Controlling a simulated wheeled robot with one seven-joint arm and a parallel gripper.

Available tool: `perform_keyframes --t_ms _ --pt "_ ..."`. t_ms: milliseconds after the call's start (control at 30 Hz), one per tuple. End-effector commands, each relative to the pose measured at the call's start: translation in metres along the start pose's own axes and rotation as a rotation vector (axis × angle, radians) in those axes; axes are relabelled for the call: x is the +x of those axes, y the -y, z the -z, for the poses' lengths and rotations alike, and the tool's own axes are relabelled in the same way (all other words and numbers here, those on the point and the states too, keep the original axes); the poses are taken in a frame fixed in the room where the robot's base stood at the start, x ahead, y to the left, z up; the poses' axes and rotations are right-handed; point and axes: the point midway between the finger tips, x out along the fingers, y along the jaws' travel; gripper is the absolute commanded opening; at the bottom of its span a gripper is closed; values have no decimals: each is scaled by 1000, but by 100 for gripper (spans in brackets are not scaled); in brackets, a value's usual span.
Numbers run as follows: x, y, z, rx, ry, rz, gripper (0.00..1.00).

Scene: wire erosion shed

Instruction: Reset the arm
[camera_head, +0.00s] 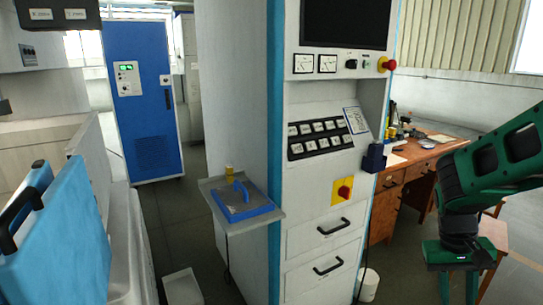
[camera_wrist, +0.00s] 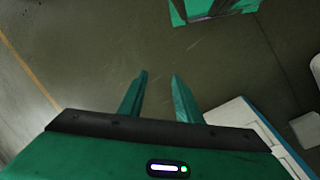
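My green arm shows at the right of the head view, bent at the elbow, with my gripper (camera_head: 457,290) hanging down at the lower right, in front of the wooden desk.
A tall white control cabinet (camera_head: 330,190) with a red emergency knob (camera_head: 387,64) stands left of my arm. A wooden desk (camera_head: 425,150) is behind the arm. A side shelf (camera_head: 268,217) carries a blue-framed item (camera_head: 242,203). A blue cabinet (camera_head: 145,120) stands farther back.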

Motion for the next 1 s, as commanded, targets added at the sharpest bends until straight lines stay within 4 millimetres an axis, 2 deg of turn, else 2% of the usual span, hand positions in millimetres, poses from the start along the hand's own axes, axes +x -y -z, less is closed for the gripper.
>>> perform_keyframes --t_ms 200,400,500,700,1000 --pt "-24 -24 -50 102 -10 129 31" --pt "-39 -35 -94 172 -25 221 31" --pt "-44 -37 -110 194 -33 251 31" --pt "-48 -37 -126 213 -39 277 31" --pt "-48 -37 -126 214 -39 279 31"
